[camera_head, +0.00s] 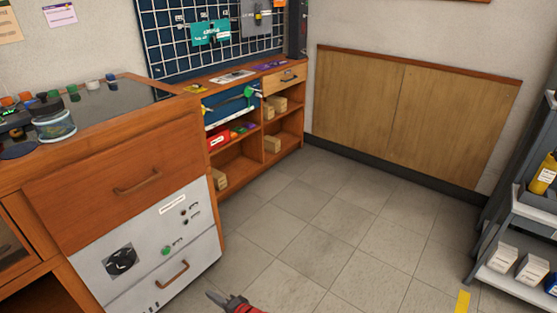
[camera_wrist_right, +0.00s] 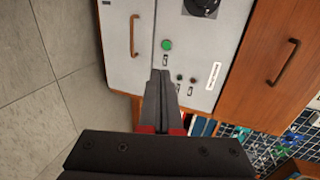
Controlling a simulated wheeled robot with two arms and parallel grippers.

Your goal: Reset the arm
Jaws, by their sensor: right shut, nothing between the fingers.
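My right gripper (camera_head: 222,299) shows at the bottom of the head view, low over the tiled floor and in front of the workbench. In the right wrist view its fingers (camera_wrist_right: 160,85) are together with nothing between them. Behind them in that view is the white panel (camera_wrist_right: 135,60) of the bench, with a green button (camera_wrist_right: 166,45) and a drawer handle (camera_wrist_right: 135,35). The gripper looks apart from the panel in the head view. My left gripper is not in view.
The wooden workbench (camera_head: 120,185) fills the left, with a glass jar (camera_head: 55,126) on top. A low shelf (camera_head: 285,135) with boxes stands behind it. A grey rack (camera_head: 500,230) with bottles and cartons stands at the right edge. The tiled floor (camera_head: 330,235) between is clear.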

